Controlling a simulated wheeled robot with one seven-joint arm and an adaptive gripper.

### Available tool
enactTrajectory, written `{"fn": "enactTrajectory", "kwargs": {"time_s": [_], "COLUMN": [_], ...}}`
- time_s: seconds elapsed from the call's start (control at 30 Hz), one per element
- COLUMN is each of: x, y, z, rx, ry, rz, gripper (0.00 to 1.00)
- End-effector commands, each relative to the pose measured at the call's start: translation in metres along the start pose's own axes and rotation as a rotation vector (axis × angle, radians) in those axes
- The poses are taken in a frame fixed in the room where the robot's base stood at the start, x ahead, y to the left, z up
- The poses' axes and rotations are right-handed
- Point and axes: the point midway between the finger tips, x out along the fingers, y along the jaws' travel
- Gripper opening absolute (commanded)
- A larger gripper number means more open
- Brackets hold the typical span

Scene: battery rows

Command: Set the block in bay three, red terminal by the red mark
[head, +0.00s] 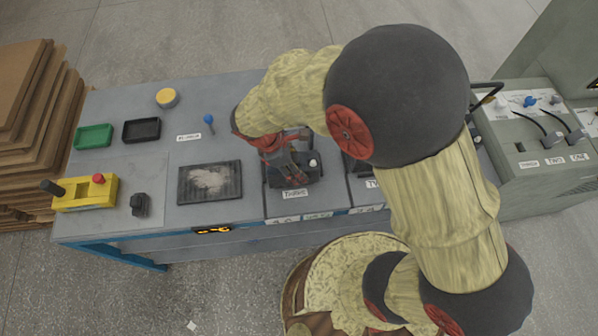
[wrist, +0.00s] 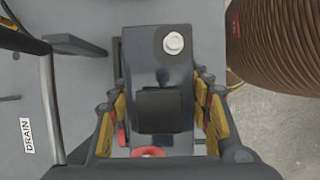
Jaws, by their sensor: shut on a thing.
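The dark block (wrist: 175,80) is between my gripper's yellow-padded fingers (wrist: 160,108) in the wrist view, and the gripper is shut on it. A pale terminal (wrist: 174,43) is at its upper end and a red ring terminal (wrist: 148,152) at its lower end. In the head view my gripper (head: 288,163) points down at the bay whose label (head: 295,193) appears to read THREE. The block's pale terminal (head: 313,162) shows there. I cannot tell whether the block is seated or just above the bay. I cannot make out the red mark for certain.
A second bay (head: 358,165) lies right, partly behind my arm. Left on the bench are a dark tray (head: 210,181), a yellow fixture (head: 85,193), green (head: 93,137) and black (head: 141,130) trays. A grey cabinet (head: 535,150) with cables stands right.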

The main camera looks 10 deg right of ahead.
Motion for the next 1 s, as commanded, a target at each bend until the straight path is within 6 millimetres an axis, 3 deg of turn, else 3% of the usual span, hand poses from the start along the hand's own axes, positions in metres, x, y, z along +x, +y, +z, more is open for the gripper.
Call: {"fn": "enactTrajectory", "kwargs": {"time_s": [0.23,0.4,0.8,0.83,1.0], "x": [-0.001,0.012,0.014,0.016,0.016], "y": [0.029,0.026,0.026,0.025,0.025], "z": [0.0,-0.006,-0.006,-0.007,-0.006], "rx": [0.004,0.001,0.001,0.0,0.001], "ry": [0.003,0.001,0.002,0.0,0.001], "rz": [0.005,0.003,0.003,0.0,0.0], "gripper": [0.0,0.0,0.0,0.49,0.56]}}
